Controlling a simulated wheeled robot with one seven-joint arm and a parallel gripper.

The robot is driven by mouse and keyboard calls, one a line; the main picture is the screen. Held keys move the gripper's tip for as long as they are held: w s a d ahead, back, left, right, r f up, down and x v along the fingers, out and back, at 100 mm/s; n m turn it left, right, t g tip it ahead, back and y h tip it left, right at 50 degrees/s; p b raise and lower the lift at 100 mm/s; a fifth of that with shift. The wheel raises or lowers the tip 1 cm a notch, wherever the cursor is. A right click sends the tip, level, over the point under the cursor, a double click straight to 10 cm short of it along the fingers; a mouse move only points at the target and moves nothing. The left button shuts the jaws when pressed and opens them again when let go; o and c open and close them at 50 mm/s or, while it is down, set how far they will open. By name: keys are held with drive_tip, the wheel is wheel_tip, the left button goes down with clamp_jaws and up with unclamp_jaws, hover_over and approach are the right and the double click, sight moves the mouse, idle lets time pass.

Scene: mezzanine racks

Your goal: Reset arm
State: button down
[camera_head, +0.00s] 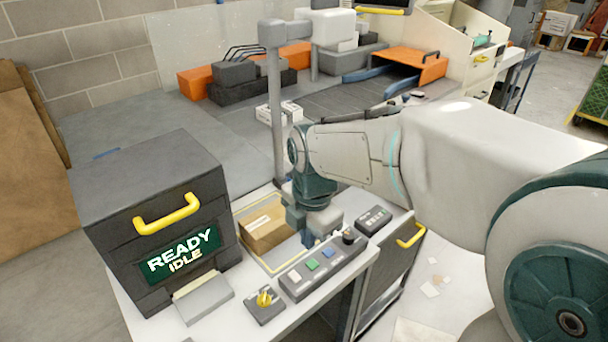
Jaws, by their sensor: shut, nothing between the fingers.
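My arm reaches in from the right over a white workbench (218,325). My gripper (308,240) points down at the arm's end, above the bench between a cardboard box and a button panel. It is shut and holds nothing. Its fingertips are small and partly hidden, and I cannot tell how far they are above the bench. The cardboard box (268,222) sits in a yellow-outlined area just left of the gripper.
A dark machine (155,205) with a yellow handle and a "READY IDLE" screen stands at left. The button panel (322,266), a yellow knob (264,299) and a small keypad (373,219) lie at the front. A grey post (276,110) rises behind the box.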

drive_tip(key=s+d+m+t, duration=0.1)
drive_tip(key=s+d+m, duration=0.3)
drive_tip(key=m, duration=0.8)
drive_tip(key=s+d+m+t, duration=0.1)
drive_tip(key=s+d+m, duration=0.4)
drive_tip(key=m, duration=0.8)
drive_tip(key=shift+s+d+r+m, duration=0.15)
drive_tip(key=shift+d+r+m, duration=0.15)
drive_tip(key=shift+d, duration=1.45)
